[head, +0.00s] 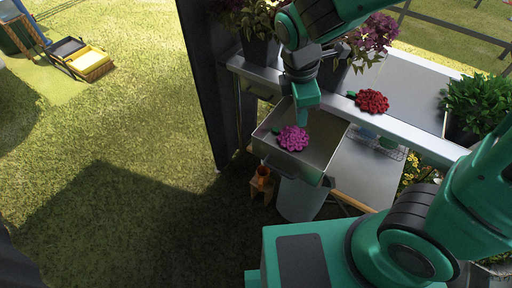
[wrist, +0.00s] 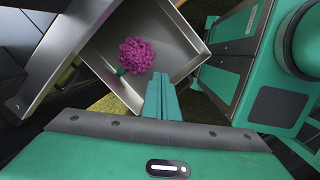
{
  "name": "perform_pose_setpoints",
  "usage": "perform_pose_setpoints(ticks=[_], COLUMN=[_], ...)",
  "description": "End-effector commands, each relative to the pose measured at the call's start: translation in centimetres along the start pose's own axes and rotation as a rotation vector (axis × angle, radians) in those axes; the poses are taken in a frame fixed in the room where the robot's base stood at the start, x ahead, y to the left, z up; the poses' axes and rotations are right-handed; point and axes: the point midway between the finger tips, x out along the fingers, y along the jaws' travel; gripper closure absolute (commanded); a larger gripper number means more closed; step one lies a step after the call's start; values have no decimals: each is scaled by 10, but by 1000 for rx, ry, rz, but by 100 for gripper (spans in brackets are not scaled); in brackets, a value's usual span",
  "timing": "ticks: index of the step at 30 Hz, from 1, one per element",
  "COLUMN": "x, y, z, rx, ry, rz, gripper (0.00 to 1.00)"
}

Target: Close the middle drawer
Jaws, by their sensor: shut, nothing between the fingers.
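An open metal drawer (head: 290,164) sticks out from under the table's front edge, with a handle on its front. A magenta flower (head: 293,138) lies inside it; the flower also shows in the wrist view (wrist: 136,56). In the wrist view the drawer (wrist: 182,52) fills the upper middle. My gripper (head: 303,122) points down over the drawer, beside the flower. Its fingers (wrist: 161,80) are shut together and empty. I cannot tell whether the fingertips are below the rim or touch the drawer.
A red flower (head: 372,101) lies on the metal table (head: 408,83). Potted plants stand at the back and a green plant (head: 478,100) stands at the right. A grey bucket (head: 300,199) and an orange pot (head: 262,175) stand below the drawer.

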Motion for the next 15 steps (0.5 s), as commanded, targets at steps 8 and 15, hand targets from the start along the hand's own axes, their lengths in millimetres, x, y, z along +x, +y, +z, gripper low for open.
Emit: perform_pose_setpoints(ticks=[8, 15], x=[13, 19], y=[-23, -39], z=[-120, -160], rx=[-639, -863], ry=[-20, -29], rz=[70, 97], gripper=[100, 100])
